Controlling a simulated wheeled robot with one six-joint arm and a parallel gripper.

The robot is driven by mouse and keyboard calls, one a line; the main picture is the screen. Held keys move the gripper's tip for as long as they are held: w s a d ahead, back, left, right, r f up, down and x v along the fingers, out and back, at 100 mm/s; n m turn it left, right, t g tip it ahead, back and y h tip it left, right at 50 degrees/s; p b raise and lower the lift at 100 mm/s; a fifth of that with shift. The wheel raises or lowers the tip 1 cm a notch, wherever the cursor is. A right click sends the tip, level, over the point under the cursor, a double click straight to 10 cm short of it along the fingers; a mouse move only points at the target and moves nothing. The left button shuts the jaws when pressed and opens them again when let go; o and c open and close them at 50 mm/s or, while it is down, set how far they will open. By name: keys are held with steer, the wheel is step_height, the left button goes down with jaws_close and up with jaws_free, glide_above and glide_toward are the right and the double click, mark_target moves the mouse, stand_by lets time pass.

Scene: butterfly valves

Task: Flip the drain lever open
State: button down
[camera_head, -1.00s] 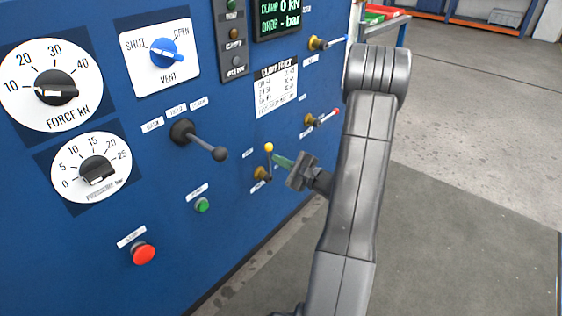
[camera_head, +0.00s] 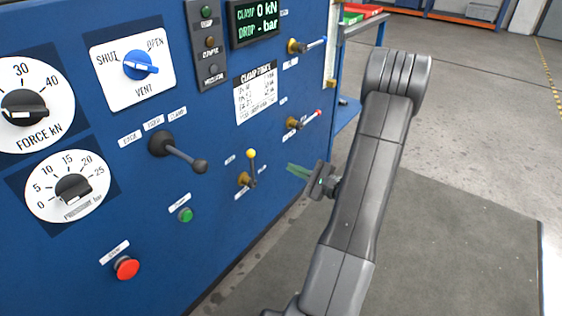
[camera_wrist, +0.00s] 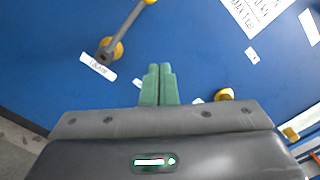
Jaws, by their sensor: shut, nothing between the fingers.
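The yellow-tipped lever (camera_head: 252,167) stands roughly upright on a brass valve body (camera_head: 244,179) low on the blue panel. I take it for the drain lever, though its small labels are not clearly readable. In the wrist view its grey arm (camera_wrist: 127,27) runs from the brass base (camera_wrist: 110,50) to a yellow knob at the top edge. My gripper (camera_head: 290,167) has green fingers pressed together, empty, to the right of the lever and apart from it. The shut fingers also show in the wrist view (camera_wrist: 158,70), pointing at the panel.
A red-handled valve (camera_head: 303,120) and a blue-handled valve (camera_head: 307,45) sit higher up. A black ball-ended lever (camera_head: 180,153), green button (camera_head: 185,215) and red button (camera_head: 127,268) are to the left. Open floor (camera_head: 460,220) lies right of the panel.

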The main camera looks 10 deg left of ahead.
steer(key=shift+v, duration=0.95)
steer(key=shift+a, duration=0.1)
